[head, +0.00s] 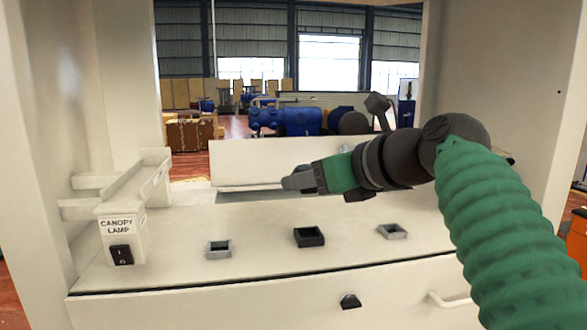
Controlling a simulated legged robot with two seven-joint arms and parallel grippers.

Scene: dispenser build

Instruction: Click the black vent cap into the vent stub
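A black square hollow piece (309,237) is at the middle of the white counter; I cannot tell whether it is the vent cap or a fitting. Square grey hollow fittings sit to its left (218,249) and right (392,231); I cannot tell whether either is the vent stub. A small black piece (349,301) is on the front face below the counter edge. My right gripper (293,182) comes in from the right, points left and is above and behind the black square piece, apart from it. Its finger gap is not clear. My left gripper is not in view.
A white lamp-switch box (121,239) labelled CANOPY LAMP stands at the counter's left, with a white bracket (150,180) behind it. White side walls (515,100) flank the counter (265,262). A white handle (448,301) is at the front right.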

